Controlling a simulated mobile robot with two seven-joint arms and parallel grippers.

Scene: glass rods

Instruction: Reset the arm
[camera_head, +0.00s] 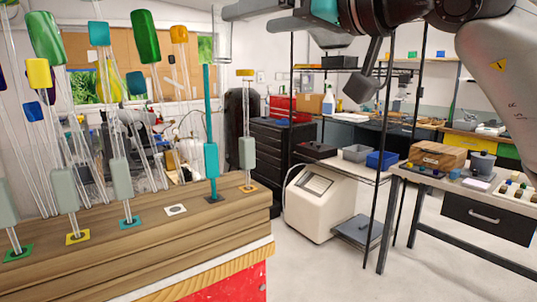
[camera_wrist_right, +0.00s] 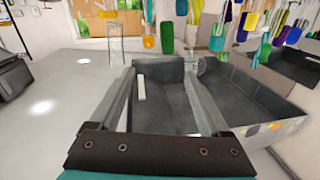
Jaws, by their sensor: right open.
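My right gripper (camera_head: 243,18) is at the top of the head view, open, its fingers pointing left from a teal body. In the right wrist view its fingers (camera_wrist_right: 160,75) are spread with no rod between them. Several clear glass rods (camera_head: 140,140) with coloured and grey-green blocks stand along the wooden rack (camera_head: 160,235), some upright, some leaning in the picture. A teal rod (camera_head: 208,130) stands upright near the rack's right end. A clear glass vessel (camera_head: 223,35) shows just left of the gripper; whether they touch is unclear. My left gripper is out of view.
In the right wrist view, a grey open bin (camera_wrist_right: 255,95) lies beyond and right of the fingers. A beige machine (camera_head: 318,200), a black drawer cabinet (camera_head: 272,150) and a side table (camera_head: 460,185) stand to the right. Open floor (camera_head: 320,270) lies between rack and table.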

